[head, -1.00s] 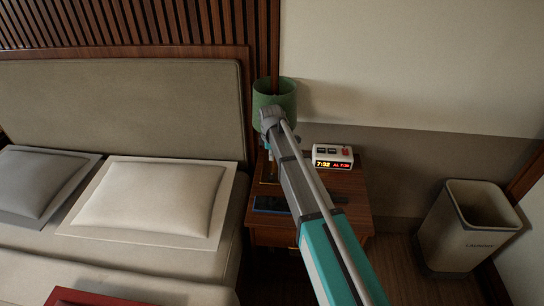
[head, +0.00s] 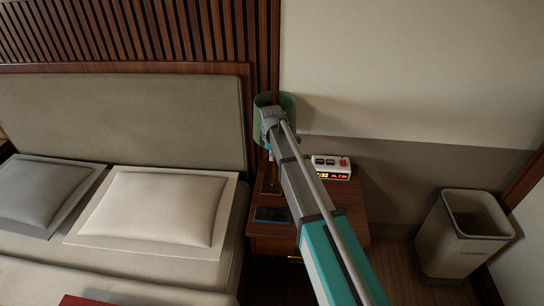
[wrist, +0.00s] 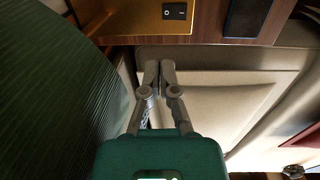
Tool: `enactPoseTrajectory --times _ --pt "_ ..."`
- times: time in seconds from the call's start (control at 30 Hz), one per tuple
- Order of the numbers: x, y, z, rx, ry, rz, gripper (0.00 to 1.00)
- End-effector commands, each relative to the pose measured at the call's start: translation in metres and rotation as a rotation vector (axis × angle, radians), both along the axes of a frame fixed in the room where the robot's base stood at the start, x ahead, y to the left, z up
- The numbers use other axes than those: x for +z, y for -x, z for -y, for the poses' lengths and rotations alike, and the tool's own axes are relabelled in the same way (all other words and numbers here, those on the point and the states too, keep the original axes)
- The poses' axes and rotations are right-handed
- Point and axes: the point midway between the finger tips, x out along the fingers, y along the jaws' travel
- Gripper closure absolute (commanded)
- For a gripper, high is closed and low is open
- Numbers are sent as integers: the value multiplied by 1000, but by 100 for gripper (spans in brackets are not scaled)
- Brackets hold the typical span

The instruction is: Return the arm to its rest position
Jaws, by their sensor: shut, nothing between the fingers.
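My arm reaches up and away over the nightstand (head: 352,215) in the head view. Its end overlaps the green lampshade (head: 287,102) in the picture, and the arm hides my gripper's fingers there. In the wrist view my gripper (wrist: 160,66) is shut, with its fingertips together and nothing between them. The green lampshade (wrist: 45,85) fills the left side of the wrist view, close beside my gripper. I cannot tell whether they touch.
A white alarm clock (head: 331,162) and a dark phone (head: 271,214) lie on the nightstand, either side of my arm. The bed with a pale pillow (head: 150,206) is left. A laundry bin (head: 462,240) stands right. A black switch (wrist: 174,11) shows in the wrist view.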

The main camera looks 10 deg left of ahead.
Motion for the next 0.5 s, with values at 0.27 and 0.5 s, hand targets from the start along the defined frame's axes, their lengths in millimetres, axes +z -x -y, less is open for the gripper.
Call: enactPoseTrajectory --times 0.27,0.5 --pt "0 0 1 -1 0 0 100" --pt "0 3 6 -20 -2 -1 100"
